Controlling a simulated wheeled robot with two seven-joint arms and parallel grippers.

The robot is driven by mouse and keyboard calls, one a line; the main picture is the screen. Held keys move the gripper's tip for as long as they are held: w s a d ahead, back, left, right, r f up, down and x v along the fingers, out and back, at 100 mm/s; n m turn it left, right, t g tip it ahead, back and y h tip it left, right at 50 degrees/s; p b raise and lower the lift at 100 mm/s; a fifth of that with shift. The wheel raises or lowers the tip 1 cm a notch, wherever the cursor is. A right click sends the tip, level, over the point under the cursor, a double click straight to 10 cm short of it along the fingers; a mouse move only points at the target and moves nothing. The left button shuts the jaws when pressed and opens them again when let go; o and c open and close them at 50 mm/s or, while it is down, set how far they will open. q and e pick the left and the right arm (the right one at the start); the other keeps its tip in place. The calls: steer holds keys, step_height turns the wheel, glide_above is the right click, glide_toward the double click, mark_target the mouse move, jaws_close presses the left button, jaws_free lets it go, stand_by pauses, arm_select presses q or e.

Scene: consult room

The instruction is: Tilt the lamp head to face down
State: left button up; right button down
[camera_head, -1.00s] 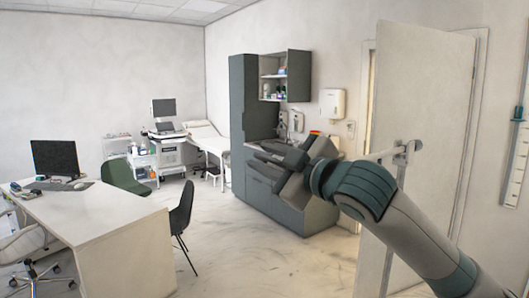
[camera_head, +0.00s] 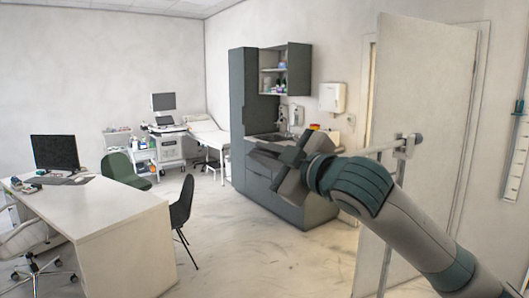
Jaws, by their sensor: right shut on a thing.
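A slim grey lamp stand (camera_head: 388,240) rises at the right in front of the door. From the joint at its top a thin bar (camera_head: 374,149) runs left, behind my right wrist. The lamp head at the bar's end is hidden behind my gripper, so its tilt cannot be told. My right gripper (camera_head: 272,150) is dark grey, points left and is shut on what seems to be the lamp head. My left gripper is not in view.
A dark cabinet with a sink counter (camera_head: 320,209) stands beyond my gripper. The pale door (camera_head: 425,110) is behind the stand. A white desk (camera_head: 110,217) and a dark chair (camera_head: 181,207) stand at the left. The floor (camera_head: 240,240) between is clear.

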step_height(320, 180, down, 6)
steer(key=a+n+b, duration=0.1)
steer(key=n+b, duration=0.1)
steer(key=n, duration=0.2)
steer(key=shift+s+n, duration=0.3)
steer(key=shift+s, duration=0.15)
steer(key=shift+f, duration=0.1)
steer(key=c, duration=1.8)
jaws_free()
steer(key=shift+c, duration=0.2)
